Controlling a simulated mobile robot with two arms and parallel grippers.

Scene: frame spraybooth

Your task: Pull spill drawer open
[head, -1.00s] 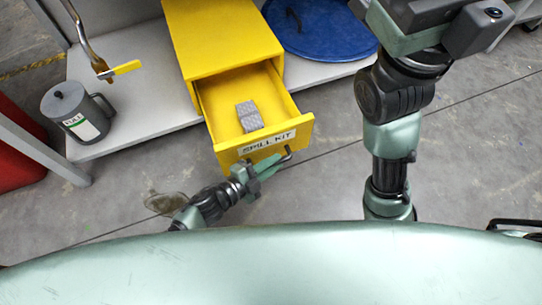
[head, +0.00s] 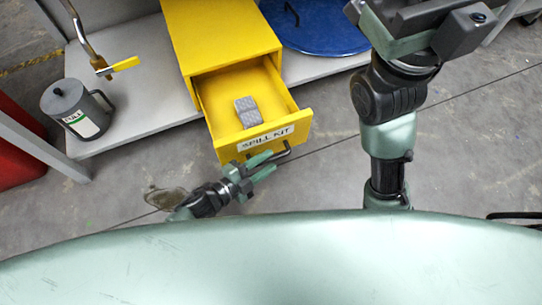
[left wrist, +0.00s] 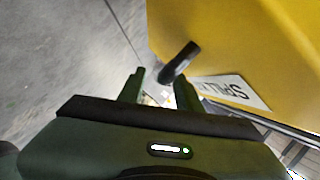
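The yellow spill drawer (head: 226,153), labelled SPILL KIT, stands pulled out of its yellow cabinet (head: 215,40) in the head view. Its dark bar handle (head: 284,153) is on the front face and also shows in the left wrist view (left wrist: 180,62). My left gripper (head: 270,164) is open in front of the drawer, its two green fingers apart. In the left wrist view the handle's end lies near the gap between the fingertips (left wrist: 160,84); I cannot tell whether they touch. My right arm rises at the right of the head view; its fingers are out of frame.
Grey blocks (head: 247,112) lie in the drawer. A blue round lid (head: 318,25) is behind right.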

